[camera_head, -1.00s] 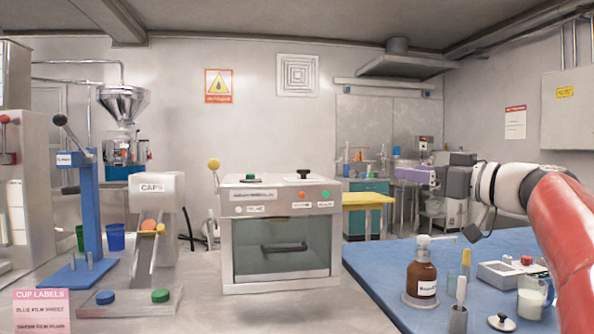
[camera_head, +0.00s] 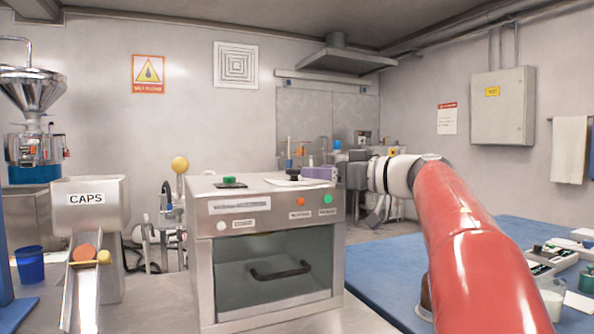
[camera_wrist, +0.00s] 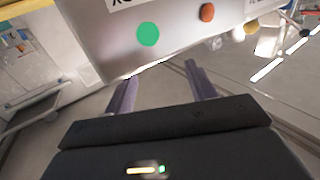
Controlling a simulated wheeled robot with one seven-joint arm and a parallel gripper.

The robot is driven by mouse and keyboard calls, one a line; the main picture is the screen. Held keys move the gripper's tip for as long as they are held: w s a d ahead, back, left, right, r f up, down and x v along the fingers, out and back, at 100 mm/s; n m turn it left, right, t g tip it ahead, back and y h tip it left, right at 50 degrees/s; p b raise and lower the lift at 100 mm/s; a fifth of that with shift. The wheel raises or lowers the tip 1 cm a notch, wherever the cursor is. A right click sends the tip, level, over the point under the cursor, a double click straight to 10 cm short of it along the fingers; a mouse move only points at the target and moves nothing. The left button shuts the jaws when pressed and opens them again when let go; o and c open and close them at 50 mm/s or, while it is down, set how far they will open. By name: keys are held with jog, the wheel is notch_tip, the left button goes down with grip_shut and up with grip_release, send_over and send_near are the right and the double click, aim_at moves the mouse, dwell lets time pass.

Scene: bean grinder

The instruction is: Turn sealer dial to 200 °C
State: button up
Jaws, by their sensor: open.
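The boxy steel machine that looks like the sealer (camera_head: 205,260) stands ahead with a glass front door. On its top, a black knob (camera_head: 293,172) on a pale disc looks like the dial; its setting cannot be read. The front panel has an orange button (camera_head: 300,201) and a green button (camera_head: 327,198); both also show in the wrist view. My gripper (camera_wrist: 162,72) is open and empty, its fingers reaching toward the panel near the green button. The dial is not in the wrist view. My red arm comes in from the right.
A caps dispenser (camera_head: 90,205) with a chute stands left of the steel machine, and a blue cup (camera_head: 30,264) is beside it. A blue-topped table (camera_head: 385,290) lies at right, with bottles and small devices partly behind my arm.

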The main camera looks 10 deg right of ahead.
aim_at(303, 182)
jog(key=x, duration=0.5)
jog(key=c, duration=1)
